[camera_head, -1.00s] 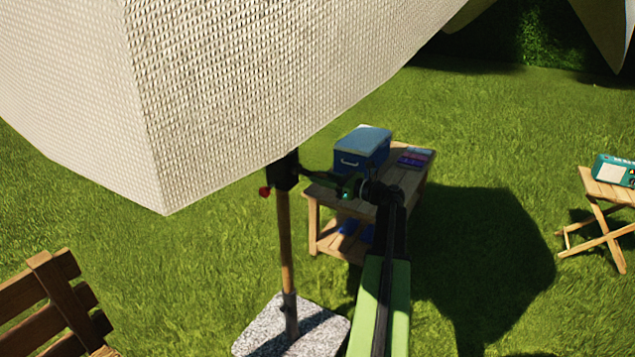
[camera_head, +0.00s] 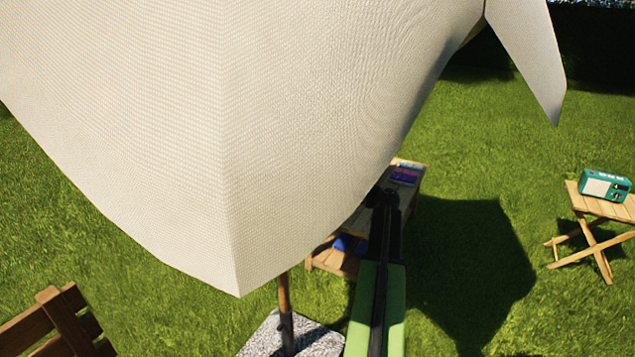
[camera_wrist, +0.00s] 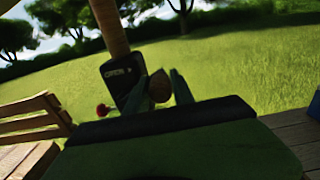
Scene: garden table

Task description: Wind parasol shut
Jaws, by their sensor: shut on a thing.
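The cream parasol canopy (camera_head: 210,120) hangs low across the head view, its corner in front of the pole (camera_head: 285,300). The pole stands in a grey stone base (camera_head: 268,335). In the wrist view the wooden pole (camera_wrist: 110,28) carries a dark crank housing (camera_wrist: 121,78) with a small red knob (camera_wrist: 103,110) at its lower left. A round brown crank knob (camera_wrist: 160,86) sits between the green fingers of my gripper (camera_wrist: 162,90), which is shut on it. The canopy hides my gripper and the housing in the head view. The crank arm is not clearly seen.
A wooden table (camera_head: 405,190) behind the pole is partly hidden by the canopy. A teal radio (camera_head: 605,186) stands on a folding stool (camera_head: 590,207) at right. A slatted wooden chair (camera_head: 58,325) is at lower left. Open grass lies between.

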